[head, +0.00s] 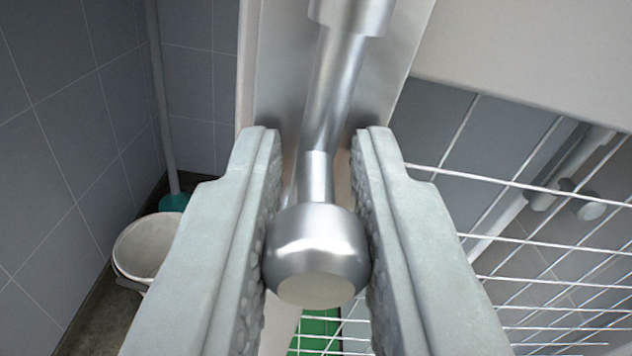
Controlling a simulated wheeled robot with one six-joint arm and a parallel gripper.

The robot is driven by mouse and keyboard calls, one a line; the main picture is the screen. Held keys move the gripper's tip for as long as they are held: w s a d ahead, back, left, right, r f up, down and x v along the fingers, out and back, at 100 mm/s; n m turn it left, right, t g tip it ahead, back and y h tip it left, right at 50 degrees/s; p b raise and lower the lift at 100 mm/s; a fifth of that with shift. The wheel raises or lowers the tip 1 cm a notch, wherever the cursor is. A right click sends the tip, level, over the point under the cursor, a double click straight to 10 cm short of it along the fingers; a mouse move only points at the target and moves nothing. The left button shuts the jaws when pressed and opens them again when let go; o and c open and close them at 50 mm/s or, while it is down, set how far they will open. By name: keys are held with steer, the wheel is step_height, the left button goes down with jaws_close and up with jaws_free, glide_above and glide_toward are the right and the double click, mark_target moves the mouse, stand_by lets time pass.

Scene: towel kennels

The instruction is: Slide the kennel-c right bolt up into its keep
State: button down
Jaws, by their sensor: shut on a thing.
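The bolt (331,95) is a shiny metal rod with a rounded knob (317,250) at its near end. It lies along a pale upright post or plate (285,60) and its upper part passes into a metal sleeve (352,14) at the top of the head view. My gripper (317,240) has its two grey ridged fingers on either side of the knob and is shut on it. The far end of the bolt, beyond the sleeve, is out of view.
A pale bucket (145,245) and a green-ended pole (174,200) stand at left by the tiled wall (60,130). Something green (316,330) shows low behind the mesh.

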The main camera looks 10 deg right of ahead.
steer(key=shift+r, duration=1.2)
steer(key=c, duration=1.4)
jaws_free()
steer(key=shift+s, duration=0.1)
steer(key=s, duration=1.7)
steer(key=shift+s, duration=0.1)
